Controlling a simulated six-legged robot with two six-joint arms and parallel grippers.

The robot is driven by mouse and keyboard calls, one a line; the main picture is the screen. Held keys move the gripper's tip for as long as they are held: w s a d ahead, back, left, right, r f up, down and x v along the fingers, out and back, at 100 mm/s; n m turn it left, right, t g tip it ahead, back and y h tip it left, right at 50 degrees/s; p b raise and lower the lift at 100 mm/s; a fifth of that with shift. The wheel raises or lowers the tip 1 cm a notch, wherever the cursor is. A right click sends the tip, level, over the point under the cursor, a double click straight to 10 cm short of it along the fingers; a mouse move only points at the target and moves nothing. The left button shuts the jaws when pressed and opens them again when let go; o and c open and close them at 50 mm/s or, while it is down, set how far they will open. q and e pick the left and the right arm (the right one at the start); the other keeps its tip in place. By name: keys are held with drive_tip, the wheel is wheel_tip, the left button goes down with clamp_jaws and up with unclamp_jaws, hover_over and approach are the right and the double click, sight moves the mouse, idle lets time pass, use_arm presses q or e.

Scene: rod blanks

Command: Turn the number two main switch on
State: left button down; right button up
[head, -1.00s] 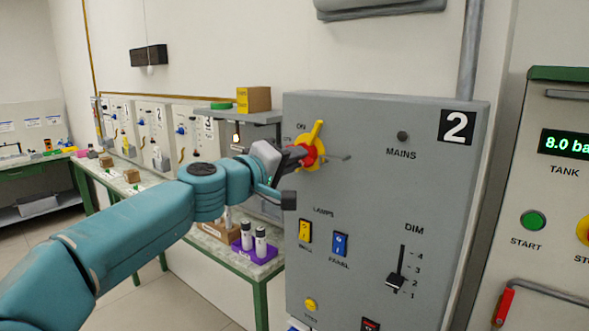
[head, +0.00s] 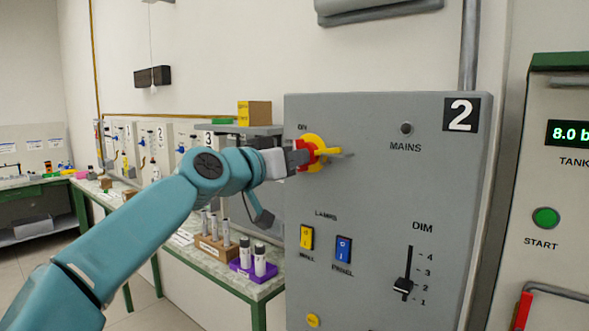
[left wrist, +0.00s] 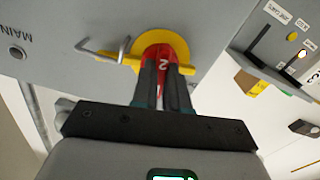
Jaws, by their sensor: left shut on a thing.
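The grey panel (head: 380,205) marked 2 carries the main switch, a red knob (left wrist: 158,62) with a yellow pointer (head: 329,151) on a yellow round plate (head: 313,140). The pointer lies about level, to the right; the ON label (head: 302,127) is above the plate. My left gripper (head: 303,153) comes from the left and is shut on the red knob. In the left wrist view its two fingers (left wrist: 165,82) sit on either side of the knob. The MAINS lamp (head: 406,129) looks dark. My right gripper is out of view.
A thin grey wire hasp (left wrist: 100,48) sticks out beside the pointer. Lamp switches (head: 343,249) and the DIM slider (head: 403,285) are lower on the panel. A bench with tubes in a purple rack (head: 254,267) stands at the left, and a tank cabinet (head: 560,200) at the right.

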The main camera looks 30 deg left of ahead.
use_arm(q)
drive_tip(key=shift+s+r+m+b, duration=0.15)
drive_tip(key=shift+m+b, duration=0.4)
drive_tip(key=shift+m, duration=0.55)
drive_tip(key=shift+a+r, duration=0.1)
drive_tip(key=c, duration=1.1)
unclamp_jaws()
drive_tip(key=shift+c, duration=0.2)
drive_tip(key=s+a+b, duration=0.1)
drive_tip(key=s+b, duration=0.4)
drive_tip(key=s, duration=1.1)
drive_tip(key=shift+s, duration=0.25)
drive_tip(key=shift+a, duration=0.1)
